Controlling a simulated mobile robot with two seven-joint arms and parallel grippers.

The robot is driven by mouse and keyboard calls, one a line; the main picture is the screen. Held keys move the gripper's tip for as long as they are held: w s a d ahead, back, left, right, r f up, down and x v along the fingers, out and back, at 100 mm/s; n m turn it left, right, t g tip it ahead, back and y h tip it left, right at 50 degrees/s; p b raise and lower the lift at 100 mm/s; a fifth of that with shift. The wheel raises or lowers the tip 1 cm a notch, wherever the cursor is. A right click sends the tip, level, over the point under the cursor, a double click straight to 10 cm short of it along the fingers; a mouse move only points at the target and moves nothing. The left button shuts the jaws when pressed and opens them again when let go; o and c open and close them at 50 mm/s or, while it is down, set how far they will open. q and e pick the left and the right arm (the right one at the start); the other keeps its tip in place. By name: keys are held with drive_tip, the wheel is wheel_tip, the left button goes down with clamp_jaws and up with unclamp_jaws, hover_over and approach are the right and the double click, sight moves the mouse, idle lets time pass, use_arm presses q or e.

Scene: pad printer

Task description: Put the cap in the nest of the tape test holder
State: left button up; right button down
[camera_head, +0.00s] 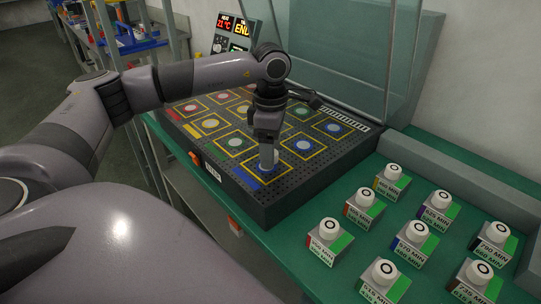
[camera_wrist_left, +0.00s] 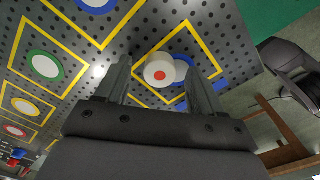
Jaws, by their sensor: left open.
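A white cap with a red dot on top (camera_wrist_left: 160,71) stands between the fingers of my left gripper (camera_wrist_left: 158,66) in the left wrist view. In the head view the cap (camera_head: 268,158) shows as a pale upright cylinder under my left gripper (camera_head: 268,137), near the front corner of a dark perforated board (camera_head: 278,208). The gripper is open around the cap; I cannot tell whether a finger touches it. A blue disc shows beside the cap in the wrist view. I cannot pick out which thing is the tape test holder or its nest. My right gripper is not in view.
The board carries yellow frames with coloured discs. Several labelled blocks with white ringed caps (camera_head: 330,228) stand on the green bench (camera_head: 290,253) at the right. A grey ledge borders the bench.

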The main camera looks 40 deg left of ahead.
use_arm(q)
drive_tip(key=c, duration=1.2)
